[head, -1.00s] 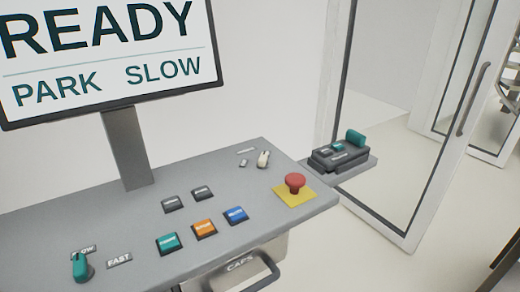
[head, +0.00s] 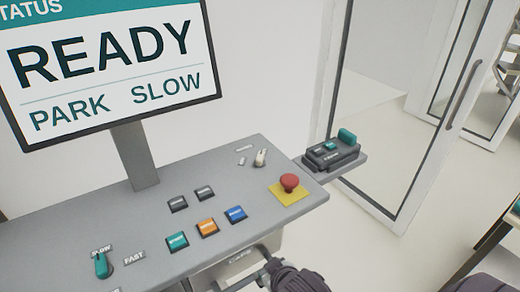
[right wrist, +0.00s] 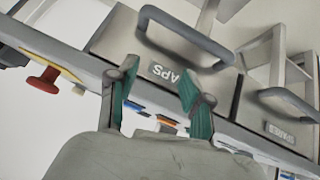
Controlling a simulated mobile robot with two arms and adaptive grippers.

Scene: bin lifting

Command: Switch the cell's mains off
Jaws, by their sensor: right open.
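The grey control panel (head: 60,225) carries a small cream toggle switch (head: 261,158) at its back right, with a small label beside it that I cannot read. A red mushroom button (head: 289,182) on a yellow plate is in front of it and also shows in the right wrist view (right wrist: 44,80). A teal rotary knob (head: 101,264) points at SLOW on the left. My right gripper (head: 262,274) is at the panel's front edge, low by the CAPS drawer. In the right wrist view its teal-padded fingers (right wrist: 156,98) are apart and empty. My left gripper is not seen.
A status screen (head: 110,65) reads READY, PARK, SLOW. Several push buttons sit mid-panel. A dark device (head: 332,153) rests on a side shelf by a glass door (head: 385,120). The CAPS drawer handle (right wrist: 185,37) and another drawer handle (right wrist: 292,103) stick out near my right gripper.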

